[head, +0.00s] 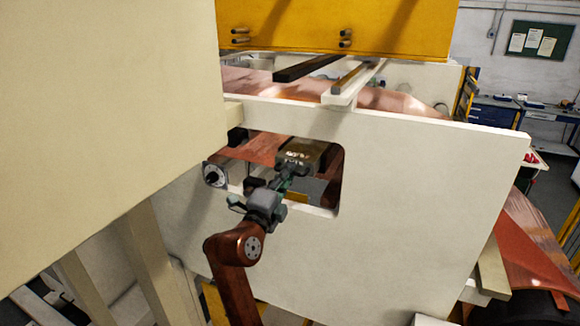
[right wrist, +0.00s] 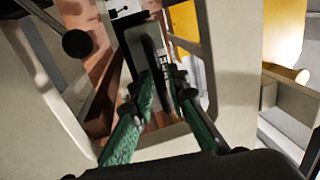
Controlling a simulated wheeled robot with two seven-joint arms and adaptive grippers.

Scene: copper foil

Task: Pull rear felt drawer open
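The felt drawer seems to be the grey-olive box (head: 303,155) with a small pale label, inside the cutout of a cream panel. It also shows in the right wrist view as a grey block (right wrist: 138,62) with a dark upright strip (right wrist: 156,75) on it. My right gripper (head: 284,178) reaches into the cutout at the front of this box. In the right wrist view its two green-padded fingers (right wrist: 163,88) stand apart, one on each side of the dark strip. I cannot tell whether they press on it. My left gripper is not in view.
The cream panel (head: 420,200) surrounds the cutout closely. A round black knob (head: 213,174) sticks out left of it. A large cream slab (head: 100,100) fills the left. Copper sheet (head: 390,101) lies behind the panel, below a yellow beam (head: 400,30).

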